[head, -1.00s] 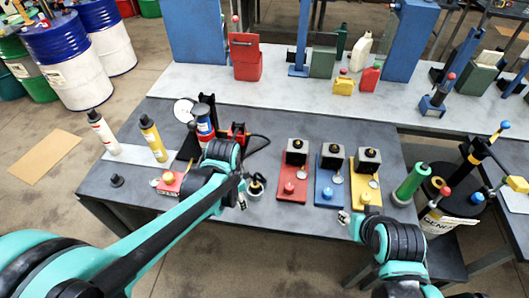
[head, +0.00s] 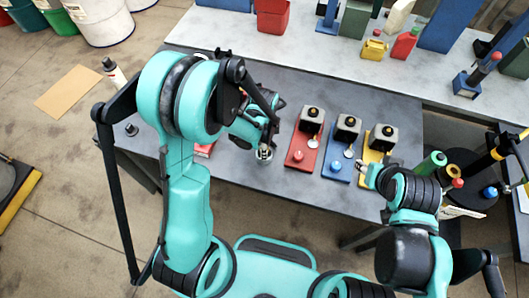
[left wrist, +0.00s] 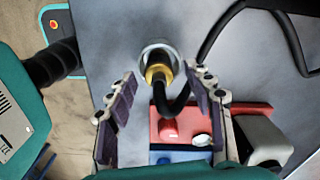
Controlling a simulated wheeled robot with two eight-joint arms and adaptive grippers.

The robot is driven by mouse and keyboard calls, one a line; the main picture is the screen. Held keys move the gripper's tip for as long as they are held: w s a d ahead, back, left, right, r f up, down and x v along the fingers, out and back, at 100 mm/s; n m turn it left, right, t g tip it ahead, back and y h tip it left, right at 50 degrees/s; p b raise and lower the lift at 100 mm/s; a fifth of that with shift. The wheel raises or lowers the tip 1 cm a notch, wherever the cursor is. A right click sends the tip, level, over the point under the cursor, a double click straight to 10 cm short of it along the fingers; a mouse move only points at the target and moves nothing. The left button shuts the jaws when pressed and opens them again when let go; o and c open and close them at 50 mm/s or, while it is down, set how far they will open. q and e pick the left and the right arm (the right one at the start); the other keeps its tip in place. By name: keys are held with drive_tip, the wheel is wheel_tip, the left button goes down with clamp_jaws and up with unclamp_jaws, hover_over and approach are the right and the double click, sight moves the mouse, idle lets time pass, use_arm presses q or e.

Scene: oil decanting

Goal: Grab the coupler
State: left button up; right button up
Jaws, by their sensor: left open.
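The coupler (left wrist: 157,73) shows in the left wrist view as a brass collar on a black hose end, seated in a round grey metal ring. In the head view it is a small round metal piece (head: 264,154) near the table's front edge. My left gripper (left wrist: 161,75) is open, with one finger on each side of the coupler and gaps between. In the head view my left arm hides much of that gripper (head: 268,140). My right gripper (head: 369,176) is beside the yellow plate; its jaws are too small to read.
Red (head: 297,153), blue (head: 338,164) and yellow (head: 372,160) plates with dark blocks stand right of the coupler. The black hose (left wrist: 215,35) curves over the table. A green cylinder (head: 432,162) stands at the right. My left arm covers the left of the table.

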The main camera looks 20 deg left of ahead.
use_arm(q)
drive_tip(key=shift+f, duration=0.15)
clamp_jaws()
drive_tip(key=shift+r, duration=0.2)
